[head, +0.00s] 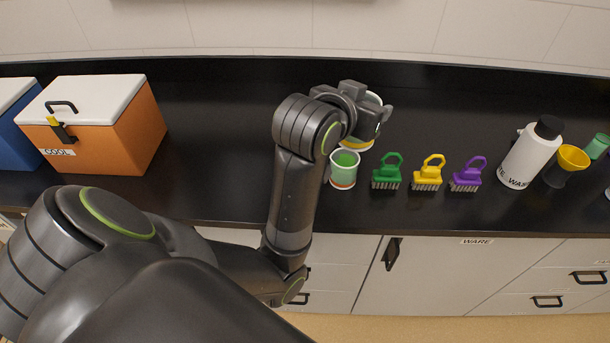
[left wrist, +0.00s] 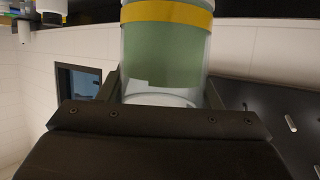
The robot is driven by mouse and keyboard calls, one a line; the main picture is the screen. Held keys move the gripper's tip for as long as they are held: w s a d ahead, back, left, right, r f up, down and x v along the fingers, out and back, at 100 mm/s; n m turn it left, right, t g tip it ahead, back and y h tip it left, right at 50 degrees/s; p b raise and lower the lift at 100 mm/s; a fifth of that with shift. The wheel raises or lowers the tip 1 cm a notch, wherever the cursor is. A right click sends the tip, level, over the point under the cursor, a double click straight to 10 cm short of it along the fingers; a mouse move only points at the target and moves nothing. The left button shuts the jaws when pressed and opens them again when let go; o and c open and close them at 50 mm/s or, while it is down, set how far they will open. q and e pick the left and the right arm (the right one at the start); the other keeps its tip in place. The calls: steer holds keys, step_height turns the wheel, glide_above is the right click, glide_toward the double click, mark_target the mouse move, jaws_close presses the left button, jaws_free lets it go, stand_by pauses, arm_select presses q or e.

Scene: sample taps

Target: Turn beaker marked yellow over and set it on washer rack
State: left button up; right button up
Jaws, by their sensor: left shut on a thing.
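The beaker with a yellow band (head: 356,144) is held in my left gripper (head: 366,112) above the black bench. In the head view the gripper covers much of it; its yellow band shows below the gripper and a pale part shows above. In the left wrist view the beaker (left wrist: 165,55) is clear glass, looks grey-green inside, and has the yellow band near the top of the picture. Whether the green is liquid I cannot tell. My left gripper is shut on the beaker's sides. The washer rack is not in view. My right gripper is not in view.
A second beaker (head: 344,170) with an orange-red band and green inside stands just below the held one. Green (head: 387,173), yellow (head: 429,174) and purple (head: 468,176) brushes, a white bottle (head: 531,155) and a yellow funnel (head: 572,160) stand right. An orange cooler (head: 120,130) stands left.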

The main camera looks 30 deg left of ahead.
arm_select(q)
steer(key=shift+a, duration=0.1)
steer(key=w+a+f+p, duration=0.1)
steer(key=w+a+f, duration=0.1)
steer(key=a+f, duration=1.1)
steer(key=shift+w, duration=0.4)
steer(key=shift+f, duration=0.1)
step_height(320, 180, down, 9)
steer(key=shift+p, duration=1)
steer(key=shift+d+f, duration=0.1)
steer(key=shift+f, duration=0.2)
